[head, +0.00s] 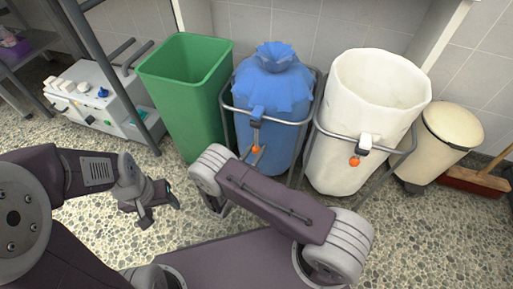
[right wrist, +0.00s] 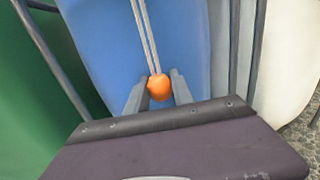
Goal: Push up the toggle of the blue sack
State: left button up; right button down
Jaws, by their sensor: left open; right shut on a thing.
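The blue sack (head: 275,82) hangs in a metal frame, its top gathered into a bunched knot. Its toggle (head: 257,113) sits high on the sack's front, near the frame's rail. A cord runs down from there to an orange ball (head: 257,149). In the right wrist view, two strands of cord (right wrist: 146,38) end at the orange ball (right wrist: 159,86). My right gripper (right wrist: 159,92) is shut on the ball, below the toggle; my right arm hides most of it in the head view. My left gripper (head: 149,203) is open and empty, low at the left, away from the sack.
A green bin (head: 187,90) stands left of the blue sack. An open white sack (head: 365,95) with its own orange ball (head: 354,162) stands right. A cream bin (head: 448,133) and a broom (head: 475,180) are further right. A white unit (head: 100,95) stands far left.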

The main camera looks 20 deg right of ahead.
jog(key=c, duration=1.1)
grip_release()
jog(key=shift+f, duration=0.35)
jog(key=shift+r, duration=0.1)
jog(key=shift+s+a, duration=0.15)
jog(key=p+v, duration=0.4)
jog(key=v, duration=0.4)
jog(key=shift+s+a, duration=0.25)
jog(key=shift+s, duration=0.05)
